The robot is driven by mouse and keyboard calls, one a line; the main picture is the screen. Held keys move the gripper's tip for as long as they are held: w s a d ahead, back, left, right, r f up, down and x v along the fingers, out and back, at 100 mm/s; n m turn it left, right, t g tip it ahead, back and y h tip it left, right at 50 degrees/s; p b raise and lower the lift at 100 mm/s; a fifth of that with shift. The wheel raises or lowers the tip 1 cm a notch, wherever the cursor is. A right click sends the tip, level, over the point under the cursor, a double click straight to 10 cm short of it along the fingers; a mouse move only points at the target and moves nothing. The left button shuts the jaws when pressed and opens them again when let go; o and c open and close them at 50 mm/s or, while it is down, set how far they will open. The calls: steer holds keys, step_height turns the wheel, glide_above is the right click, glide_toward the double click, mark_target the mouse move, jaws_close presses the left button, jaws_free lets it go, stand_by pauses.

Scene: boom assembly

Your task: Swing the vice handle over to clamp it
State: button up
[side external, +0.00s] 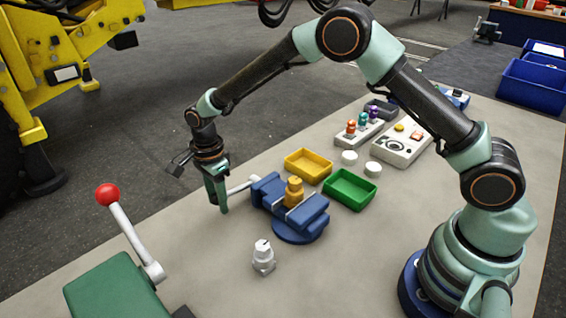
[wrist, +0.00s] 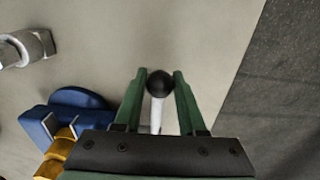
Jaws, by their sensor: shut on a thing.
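The blue vice (side external: 290,207) stands on the table on a round blue base, with a yellow-brown part (side external: 294,191) between its jaws. It also shows at the lower left of the wrist view (wrist: 72,112). The vice handle (side external: 241,186) is a pale rod that sticks out from the vice's left end towards my gripper. In the wrist view the handle ends in a black ball knob (wrist: 160,83). My gripper (side external: 217,207) points down at the handle's end. Its green fingers (wrist: 160,90) are shut on the knob, one on each side. In the side view the fingers hide the knob.
A grey metal fitting (side external: 263,258) stands in front of the vice. A yellow tray (side external: 308,165) and a green tray (side external: 350,189) lie behind it. A red-knobbed lever (side external: 108,194) on a green block rises at the front left. The table's far edge is close behind my gripper.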

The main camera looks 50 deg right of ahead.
steer(key=shift+w+a+f, duration=0.15)
steer(key=shift+w+f, duration=0.15)
steer(key=shift+f, duration=0.4)
stand_by(0.6)
steer(key=o, duration=0.7)
steer(key=shift+s, duration=0.25)
steer(key=shift+s+r, duration=0.15)
steer(key=c, duration=0.7)
